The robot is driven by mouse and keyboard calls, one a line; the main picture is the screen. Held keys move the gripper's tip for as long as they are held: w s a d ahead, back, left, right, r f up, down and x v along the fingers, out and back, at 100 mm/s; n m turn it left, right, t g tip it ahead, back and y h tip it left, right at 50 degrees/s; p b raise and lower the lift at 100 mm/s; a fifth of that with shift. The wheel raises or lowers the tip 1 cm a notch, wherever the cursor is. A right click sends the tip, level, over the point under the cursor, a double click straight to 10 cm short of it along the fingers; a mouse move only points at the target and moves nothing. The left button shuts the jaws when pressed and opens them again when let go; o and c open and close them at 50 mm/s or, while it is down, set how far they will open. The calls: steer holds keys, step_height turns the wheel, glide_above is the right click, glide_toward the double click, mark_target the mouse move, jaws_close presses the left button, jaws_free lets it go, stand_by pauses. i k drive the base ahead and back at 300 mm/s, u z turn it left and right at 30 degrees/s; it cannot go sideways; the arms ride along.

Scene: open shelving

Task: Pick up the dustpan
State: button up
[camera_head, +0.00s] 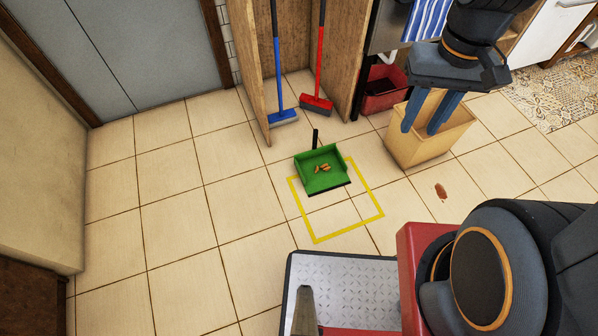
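The green dustpan (316,181) lies on the tiled floor, partly inside the far side of a yellow square outline (379,193). Its black handle (315,138) points away from me, toward the shelving. Some small brown bits (323,168) lie in the pan. My gripper (419,130) is to the right of the dustpan, with its two blue fingers pointing down and apart. It is open and I see nothing between the fingers. It appears in front of a wooden bin, apart from the dustpan.
A wooden bin (425,150) stands right of the dustpan. A blue broom (281,116) and a red broom (316,103) stand in a wooden cabinet behind it. A red bin (385,95) sits beside the cabinet. A brown patch (441,191) is on the floor. The floor at left is clear.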

mark_target(305, 163)
steer(key=u, duration=0.4)
steer(key=i, duration=1)
steer(key=k, duration=0.5)
steer(key=u, duration=2.2)
steer(key=k, duration=1.1)
steer(key=z, duration=1.2)
steer(key=i, duration=0.6)
